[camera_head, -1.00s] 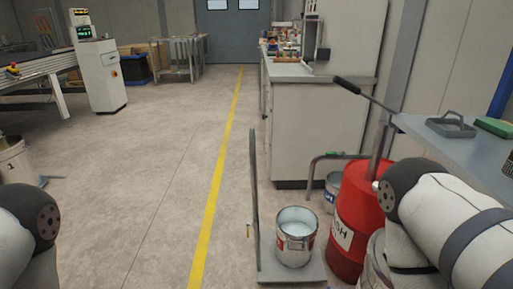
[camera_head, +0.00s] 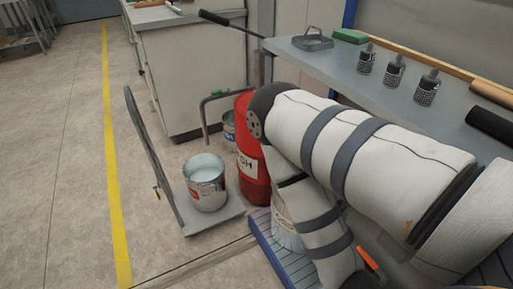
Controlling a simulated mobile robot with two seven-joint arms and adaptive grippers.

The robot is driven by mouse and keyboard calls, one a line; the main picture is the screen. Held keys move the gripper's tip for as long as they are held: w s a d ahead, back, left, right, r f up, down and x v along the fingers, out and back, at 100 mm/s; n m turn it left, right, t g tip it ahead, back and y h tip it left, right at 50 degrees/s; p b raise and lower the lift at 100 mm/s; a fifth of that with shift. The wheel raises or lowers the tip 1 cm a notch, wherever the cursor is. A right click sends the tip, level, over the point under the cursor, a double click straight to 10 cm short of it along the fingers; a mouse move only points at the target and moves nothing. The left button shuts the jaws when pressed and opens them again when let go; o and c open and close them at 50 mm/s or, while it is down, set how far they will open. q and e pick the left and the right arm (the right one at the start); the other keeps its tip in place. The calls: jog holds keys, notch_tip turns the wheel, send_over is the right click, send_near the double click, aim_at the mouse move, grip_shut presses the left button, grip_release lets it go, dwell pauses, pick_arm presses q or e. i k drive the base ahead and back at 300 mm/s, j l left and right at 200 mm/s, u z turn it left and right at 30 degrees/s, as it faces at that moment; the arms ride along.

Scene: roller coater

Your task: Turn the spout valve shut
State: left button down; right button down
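I cannot tell from here how far the valve is turned. An open metal bucket (camera_head: 206,183) with pale liquid stands on a flat cart. My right arm crosses the right side and bends downward; its fingertips are not visible. My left gripper is not in view.
The cart (camera_head: 172,222) has an upright handle at its left. A pump lever (camera_head: 230,23) sticks up above the drum. Floor at the left is clear.

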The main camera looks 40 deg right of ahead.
aim_at(215, 92)
jog(key=i+j+z, duration=0.1)
jog(key=i+z, duration=0.3)
jog(key=i+j+z, duration=0.2)
jog(key=z, duration=0.2)
jog(key=i+j+z, duration=0.4)
jog(key=i+z, duration=0.1)
jog(key=z, duration=0.25)
jog(key=i+j+z, duration=0.1)
jog(key=z, duration=0.25)
